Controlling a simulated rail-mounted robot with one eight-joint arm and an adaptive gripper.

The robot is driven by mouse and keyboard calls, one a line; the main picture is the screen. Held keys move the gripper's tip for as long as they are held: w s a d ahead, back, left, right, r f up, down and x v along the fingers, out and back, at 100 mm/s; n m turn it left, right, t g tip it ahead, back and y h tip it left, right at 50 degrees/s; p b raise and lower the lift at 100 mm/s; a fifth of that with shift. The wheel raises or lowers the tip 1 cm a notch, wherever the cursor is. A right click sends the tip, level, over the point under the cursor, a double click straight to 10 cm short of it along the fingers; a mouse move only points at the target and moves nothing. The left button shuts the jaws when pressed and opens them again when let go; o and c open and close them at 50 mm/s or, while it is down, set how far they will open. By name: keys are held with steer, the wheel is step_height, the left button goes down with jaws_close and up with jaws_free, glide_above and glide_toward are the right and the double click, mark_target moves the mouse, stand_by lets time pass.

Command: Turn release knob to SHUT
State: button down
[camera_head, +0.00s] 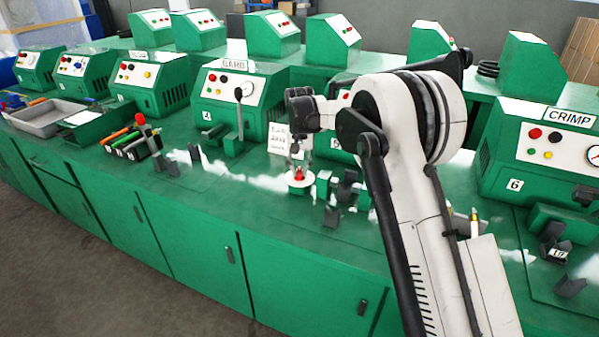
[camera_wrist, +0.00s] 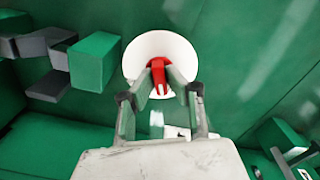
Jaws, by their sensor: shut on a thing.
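The release knob is a red bar-shaped handle (camera_wrist: 159,76) on a round white dial (camera_wrist: 146,48). In the head view the red handle (camera_head: 297,174) and white dial (camera_head: 290,187) sit on the green bench top, below my arm's end. My gripper (camera_wrist: 160,86) is over the dial, with its two fingers shut on the red handle, one on each side. In the head view my gripper (camera_head: 299,160) points down at the knob. Any lettering on the dial is too small or hidden, so I cannot read the knob's setting.
A green block (camera_wrist: 94,61) and dark grey brackets (camera_wrist: 44,45) stand close left of the dial in the wrist view. A white paper card (camera_head: 279,139) stands behind the knob. Green machines line the bench, including one labelled CRIMP (camera_head: 545,150) at right.

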mark_target(300, 170)
steer(key=shift+n+b, duration=0.35)
steer(key=shift+n, duration=1.55)
steer(key=c, duration=1.8)
jaws_free()
steer(key=shift+o, duration=0.2)
steer(key=shift+r, duration=0.15)
step_height(300, 170, up, 12)
